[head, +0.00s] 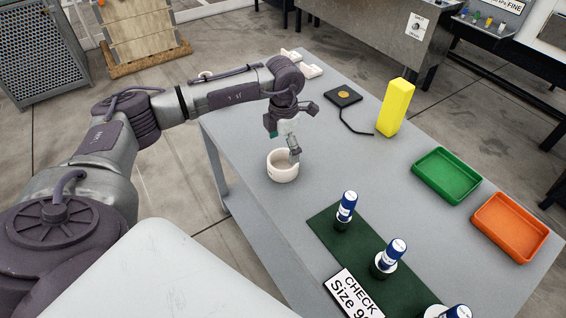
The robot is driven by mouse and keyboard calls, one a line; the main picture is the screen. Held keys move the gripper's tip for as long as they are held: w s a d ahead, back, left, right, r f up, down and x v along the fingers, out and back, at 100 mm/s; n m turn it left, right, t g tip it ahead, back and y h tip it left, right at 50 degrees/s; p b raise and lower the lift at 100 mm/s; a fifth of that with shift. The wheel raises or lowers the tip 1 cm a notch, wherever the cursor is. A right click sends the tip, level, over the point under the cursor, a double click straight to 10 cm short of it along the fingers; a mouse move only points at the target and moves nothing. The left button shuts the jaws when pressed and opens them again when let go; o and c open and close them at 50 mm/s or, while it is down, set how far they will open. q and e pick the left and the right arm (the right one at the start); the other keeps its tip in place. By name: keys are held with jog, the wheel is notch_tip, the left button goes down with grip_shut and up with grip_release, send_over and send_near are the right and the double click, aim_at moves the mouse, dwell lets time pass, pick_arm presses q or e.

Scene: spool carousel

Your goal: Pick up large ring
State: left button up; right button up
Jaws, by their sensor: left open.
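A thick white ring (282,175) lies on the grey table (245,125) near its left edge. My left gripper (290,149) is right above it, pointing down and open. One fingertip appears to reach down at the far right part of the ring's opening. The other finger is hard to make out, and I cannot tell whether either touches the ring. My right gripper is out of view.
A yellow block (395,107) and a black pad with a cable (343,96) stand farther back. Green (447,175) and orange (511,226) trays sit at right. Several blue-and-white cylinders (346,207) stand on a dark green mat (325,227) by a "CHECK" sign (354,293).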

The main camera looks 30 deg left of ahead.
aim_at(283, 162)
pick_arm(q)
jog(key=shift+w+f, duration=0.1)
jog(key=shift+f, duration=0.25)
jog(key=shift+s+f+p, duration=0.2)
jog(key=shift+f+p, duration=0.4)
jog(key=shift+f, duration=0.05)
jog(key=shift+s+f+p, duration=0.15)
jog(key=shift+f+p, duration=0.4)
jog(key=shift+f, duration=0.05)
notch_tip(283, 162, down, 2)
jog(key=shift+f, duration=0.35)
jog(key=shift+w+f, duration=0.1)
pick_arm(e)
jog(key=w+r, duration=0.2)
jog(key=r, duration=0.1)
pick_arm(q)
jog(key=c, duration=1)
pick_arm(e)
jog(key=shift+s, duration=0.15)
